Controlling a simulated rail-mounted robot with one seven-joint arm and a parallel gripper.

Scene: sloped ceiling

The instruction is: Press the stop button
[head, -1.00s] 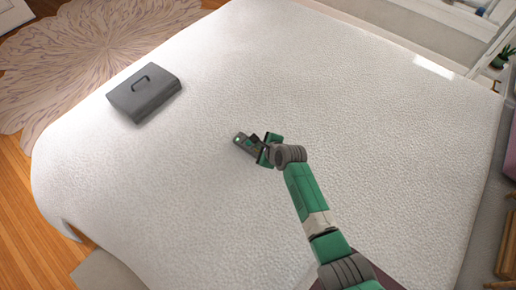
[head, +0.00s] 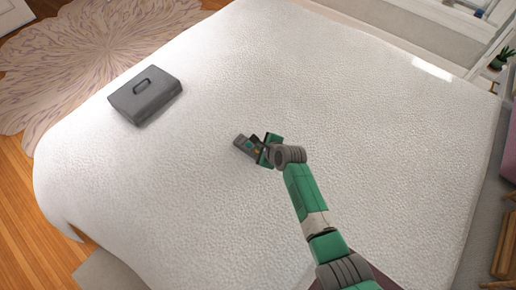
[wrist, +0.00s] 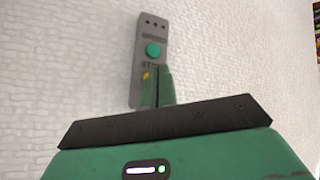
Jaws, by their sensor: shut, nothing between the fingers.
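A grey control box (wrist: 150,68) lies on the white bedspread; in the head view it (head: 243,143) sits just past my gripper's end. In the wrist view it has a round green button (wrist: 153,50), dark lettering below that looks like "STOP", and a small yellow-orange spot (wrist: 146,76) near the fingers. My gripper (wrist: 163,72) is shut and empty. Its fingertips overlap the lower part of the box in the wrist view and hide some of it. I cannot tell whether they touch it. My gripper also shows in the head view (head: 256,148).
A dark grey case with a handle (head: 145,95) lies on the bed at the upper left. The white bedspread (head: 330,90) around the control box is otherwise clear. A patterned rug (head: 75,50) lies on the wood floor at the left.

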